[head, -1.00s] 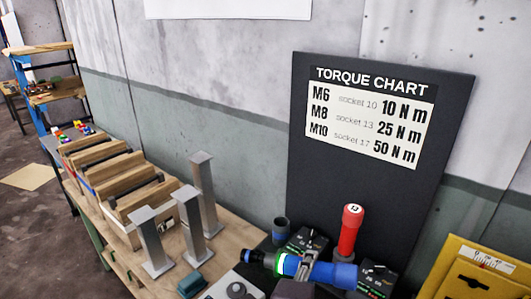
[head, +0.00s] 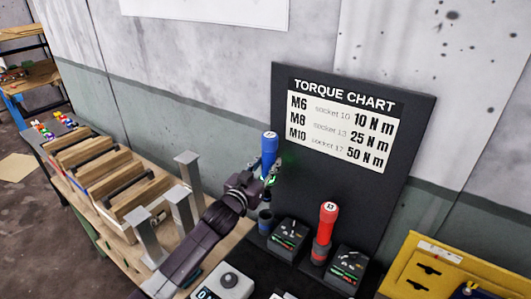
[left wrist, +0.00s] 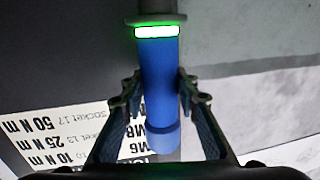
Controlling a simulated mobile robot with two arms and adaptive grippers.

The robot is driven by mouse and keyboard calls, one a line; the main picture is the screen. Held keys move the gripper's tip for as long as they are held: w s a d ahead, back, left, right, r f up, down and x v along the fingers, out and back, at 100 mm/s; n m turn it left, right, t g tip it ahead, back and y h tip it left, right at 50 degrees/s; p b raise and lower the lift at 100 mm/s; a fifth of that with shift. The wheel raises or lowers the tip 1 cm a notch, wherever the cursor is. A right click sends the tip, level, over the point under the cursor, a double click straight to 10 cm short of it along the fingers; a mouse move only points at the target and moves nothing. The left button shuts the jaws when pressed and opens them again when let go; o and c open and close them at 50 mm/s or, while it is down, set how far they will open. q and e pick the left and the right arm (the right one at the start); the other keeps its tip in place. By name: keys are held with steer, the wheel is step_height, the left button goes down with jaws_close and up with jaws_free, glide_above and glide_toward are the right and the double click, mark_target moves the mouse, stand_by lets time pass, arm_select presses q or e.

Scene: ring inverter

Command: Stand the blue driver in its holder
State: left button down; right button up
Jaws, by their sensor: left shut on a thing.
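The blue driver (head: 269,147) stands about upright in the air in the head view, its blue handle up and a green-lit ring lower down. My left gripper (head: 266,176) is shut on it, and the arm comes in from the lower left. In the left wrist view the driver (left wrist: 157,80) lies between the two fingers of the gripper (left wrist: 159,92). A small dark cup-like holder (head: 265,222) stands right below the driver, on the bench. The driver's lower tip is hard to make out, so I cannot tell the gap to the holder. My right gripper is not in view.
A red driver (head: 326,225) stands upright to the right, between two dark boxes (head: 289,233) (head: 348,264). The torque chart board (head: 350,95) rises behind. Grey metal posts (head: 188,175) and wooden bins (head: 95,150) stand left. A yellow panel (head: 420,262) is at the right.

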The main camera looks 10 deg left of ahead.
mark_target(266, 200)
arm_select(q)
steer(key=shift+w+a+r, duration=0.3)
steer(key=shift+a+r, duration=0.1)
steer(key=shift+r, duration=0.2)
steer(key=shift+s+f, duration=0.1)
step_height(266, 200, down, 16)
steer(key=b, duration=1.2)
steer(key=shift+f, duration=0.5)
